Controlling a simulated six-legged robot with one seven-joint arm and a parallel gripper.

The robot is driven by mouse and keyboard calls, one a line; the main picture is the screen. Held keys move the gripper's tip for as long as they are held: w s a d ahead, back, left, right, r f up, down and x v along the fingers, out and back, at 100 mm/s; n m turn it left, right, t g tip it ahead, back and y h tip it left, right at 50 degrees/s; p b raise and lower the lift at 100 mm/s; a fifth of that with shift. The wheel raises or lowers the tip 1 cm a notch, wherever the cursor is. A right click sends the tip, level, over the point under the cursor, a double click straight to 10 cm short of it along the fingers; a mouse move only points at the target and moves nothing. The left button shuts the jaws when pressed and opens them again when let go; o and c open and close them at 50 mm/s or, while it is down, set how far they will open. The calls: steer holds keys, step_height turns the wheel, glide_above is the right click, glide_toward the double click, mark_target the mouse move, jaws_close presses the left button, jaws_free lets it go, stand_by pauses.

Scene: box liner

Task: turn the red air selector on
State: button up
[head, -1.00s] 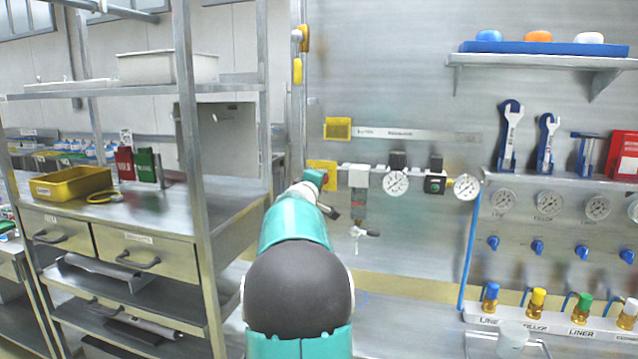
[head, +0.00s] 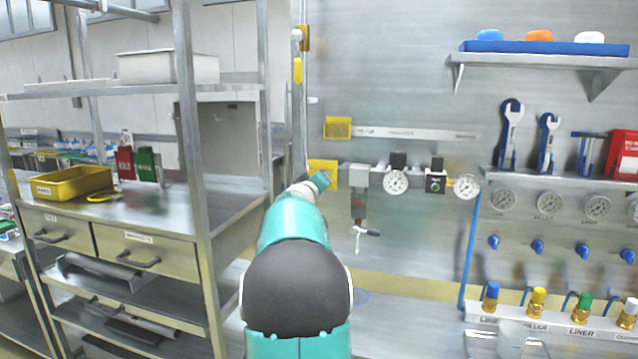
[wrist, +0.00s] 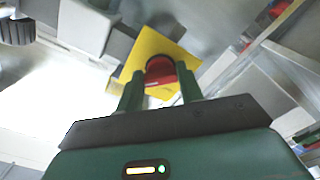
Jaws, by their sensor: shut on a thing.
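The red air selector (wrist: 160,72) shows in the wrist view as a round red knob in front of a yellow plate (wrist: 172,50). My gripper (wrist: 158,88) has one green finger on each side of the knob and is shut on it. In the head view the yellow plate (head: 325,172) is on the metal wall panel at the left end of the air line. My gripper (head: 318,181) is at the plate there, and my arm hides the red knob.
Right of the plate are a grey valve block (head: 358,177), a hanging lever valve (head: 366,232) and gauges (head: 396,182). A metal shelf rack (head: 196,180) stands close on the left. A blue hose (head: 468,250) runs down the panel.

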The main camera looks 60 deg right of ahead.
steer(key=o, duration=1)
steer(key=s+a, duration=0.2)
steer(key=a, duration=1.1)
steer(key=shift+a, duration=0.35)
steer(key=shift+a, duration=0.1)
steer(key=w+a+f+n+t+y, duration=0.1)
steer(key=a+f+y, duration=0.35)
steer(key=a, duration=0.95)
steer(key=w+a+f+t+y, duration=0.1)
steer(key=a+f+y, duration=0.3)
steer(key=a, duration=1)
steer(key=s+a+f+n+y, duration=0.2)
steer(key=a+f+y, duration=0.1)
steer(key=a, duration=0.5)
steer(key=s+a+f+n+y, duration=0.2)
steer(key=a+f+y, duration=0.1)
steer(key=a, duration=0.6)
steer(key=s+a+f+n+y, duration=0.2)
steer(key=a+f+y, duration=0.1)
steer(key=a, duration=0.6)
steer(key=shift+a+f+t, duration=0.25)
steer(key=shift+f+t, duration=0.15)
